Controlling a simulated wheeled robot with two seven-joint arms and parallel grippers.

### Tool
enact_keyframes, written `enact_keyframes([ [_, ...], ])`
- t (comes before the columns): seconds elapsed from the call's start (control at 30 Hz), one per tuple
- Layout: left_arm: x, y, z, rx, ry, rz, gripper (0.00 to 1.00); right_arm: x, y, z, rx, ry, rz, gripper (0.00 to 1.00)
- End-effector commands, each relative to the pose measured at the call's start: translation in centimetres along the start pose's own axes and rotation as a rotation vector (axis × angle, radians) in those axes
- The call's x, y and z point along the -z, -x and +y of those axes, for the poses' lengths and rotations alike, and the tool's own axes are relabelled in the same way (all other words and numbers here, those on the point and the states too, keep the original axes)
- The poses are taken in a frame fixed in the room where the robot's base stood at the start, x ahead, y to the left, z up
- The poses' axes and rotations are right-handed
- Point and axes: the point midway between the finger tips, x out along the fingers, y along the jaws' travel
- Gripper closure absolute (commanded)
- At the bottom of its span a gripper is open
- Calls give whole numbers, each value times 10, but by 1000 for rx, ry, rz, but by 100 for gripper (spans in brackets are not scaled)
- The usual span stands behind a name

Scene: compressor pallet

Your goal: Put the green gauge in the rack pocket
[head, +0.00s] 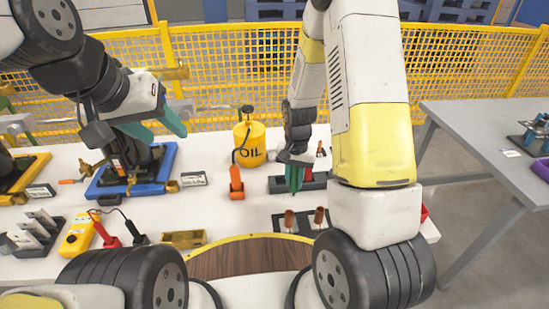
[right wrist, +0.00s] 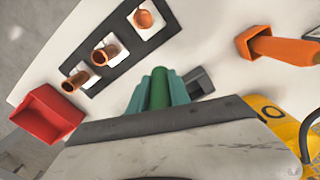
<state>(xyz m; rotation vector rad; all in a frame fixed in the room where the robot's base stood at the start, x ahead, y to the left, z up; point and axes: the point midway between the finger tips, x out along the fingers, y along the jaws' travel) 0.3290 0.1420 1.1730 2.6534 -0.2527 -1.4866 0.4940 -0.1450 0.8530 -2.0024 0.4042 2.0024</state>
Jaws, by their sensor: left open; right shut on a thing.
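My right gripper (head: 294,178) points down over the right part of the table, its teal fingers closed. In the right wrist view, the right gripper (right wrist: 159,92) is shut on the green gauge (right wrist: 159,89), seen as a green cylinder between the fingers. A dark rack (head: 277,184) lies by these fingertips, partly hidden by the gripper; I cannot tell whether the gauge touches it. A dark block (right wrist: 199,81) shows beside the fingers in the right wrist view. My left gripper (head: 157,127) is open and empty above the blue tray (head: 167,186).
A dark holder (head: 281,226) with copper fittings (right wrist: 110,54) stands nearer me. A yellow oil can (head: 250,145) and an orange tool (head: 236,184) are left of the right gripper. A red bin (right wrist: 48,113) is at the table's edge. A yellow meter (head: 78,236) lies front left.

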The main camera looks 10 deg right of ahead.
Motion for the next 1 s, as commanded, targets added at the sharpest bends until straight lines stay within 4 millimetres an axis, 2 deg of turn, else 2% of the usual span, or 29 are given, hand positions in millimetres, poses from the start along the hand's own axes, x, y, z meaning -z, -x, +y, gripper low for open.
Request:
enact_keyframes([
  [0.03,0,0,0,0,0,0,49,12,-2,-10,1,1,2,100],
  [0.2,0,0,0,0,0,0,49,46,-6,-38,0,1,1,100],
  [0.4,0,0,0,0,0,0,49,70,-9,-57,0,2,0,100],
  [0.57,0,0,0,0,0,0,49,74,-13,-60,-1,2,-2,100],
  [0.8,0,0,0,0,0,0,49,74,-43,-60,-1,1,-2,100],
  [1.0,0,0,0,0,0,0,49,74,-44,-60,0,2,0,100],
])
